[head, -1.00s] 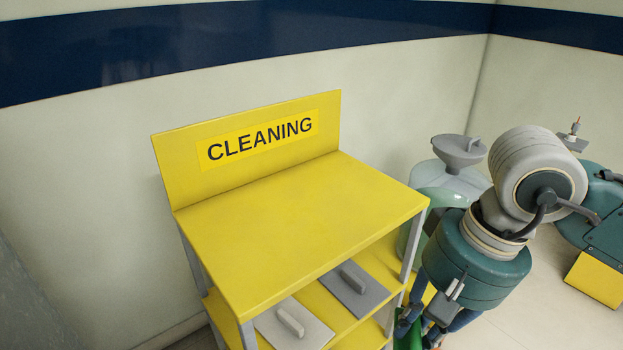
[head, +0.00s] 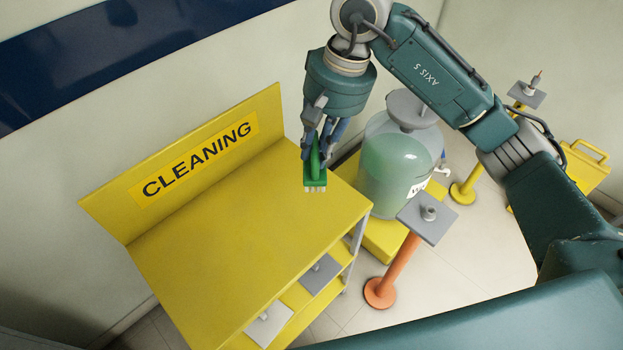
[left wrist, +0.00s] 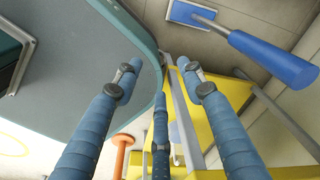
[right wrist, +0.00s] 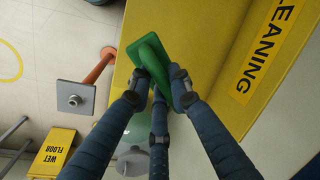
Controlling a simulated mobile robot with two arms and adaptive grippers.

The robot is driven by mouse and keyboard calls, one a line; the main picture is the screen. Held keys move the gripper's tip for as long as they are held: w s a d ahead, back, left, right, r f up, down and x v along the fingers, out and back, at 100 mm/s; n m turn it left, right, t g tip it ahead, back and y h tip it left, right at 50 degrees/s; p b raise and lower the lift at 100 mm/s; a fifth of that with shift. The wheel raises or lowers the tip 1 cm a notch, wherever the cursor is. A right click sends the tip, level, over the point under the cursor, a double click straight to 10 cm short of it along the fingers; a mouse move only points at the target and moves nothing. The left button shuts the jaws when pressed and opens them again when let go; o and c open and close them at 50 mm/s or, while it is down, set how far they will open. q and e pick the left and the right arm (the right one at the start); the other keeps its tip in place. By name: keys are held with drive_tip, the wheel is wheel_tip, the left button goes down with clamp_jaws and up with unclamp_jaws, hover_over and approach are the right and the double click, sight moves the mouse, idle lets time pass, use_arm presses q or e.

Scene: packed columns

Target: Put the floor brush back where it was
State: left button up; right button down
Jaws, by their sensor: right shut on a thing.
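The green floor brush (head: 317,181) is upright, bristles down, at the back right part of the yellow CLEANING cart's top (head: 240,215). I cannot tell whether its bristles touch the top. My right gripper (head: 318,160) is shut on its handle from above. The right wrist view shows the brush's green back (right wrist: 129,49) between the fingers (right wrist: 153,85). My left gripper (left wrist: 160,85) shows only in the left wrist view; its fingers are spread and empty.
Grey plates with handles (head: 321,273) lie on the cart's lower shelf. A large green-filled bottle (head: 385,165) and an orange post (head: 398,262) with a grey top stand right of the cart. A blue-handled tool (left wrist: 265,55) shows in the left wrist view. Much of the cart top is bare.

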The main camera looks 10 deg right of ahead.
drive_tip(key=shift+w+d+r+p, duration=0.3)
drive_tip(key=shift+w+r+p, duration=0.25)
drive_tip(key=shift+w+r, duration=0.2)
drive_tip(key=shift+f, duration=0.45)
wheel_tip(320, 180, down, 19)
drive_tip(key=p, duration=0.5)
drive_tip(key=shift+s, duration=0.1)
drive_tip(key=shift+f, duration=0.2)
drive_tip(key=c, duration=2)
unclamp_jaws()
drive_tip(key=shift+c, duration=0.2)
drive_tip(key=o, duration=0.4)
use_arm(q)
wheel_tip(320, 180, up, 6)
drive_tip(key=s, duration=0.1)
drive_tip(key=shift+a, duration=0.2)
drive_tip(key=shift+s+r, duration=0.1)
drive_tip(key=shift+r, duration=0.1)
use_arm(e)
drive_tip(key=shift+r, duration=0.1)
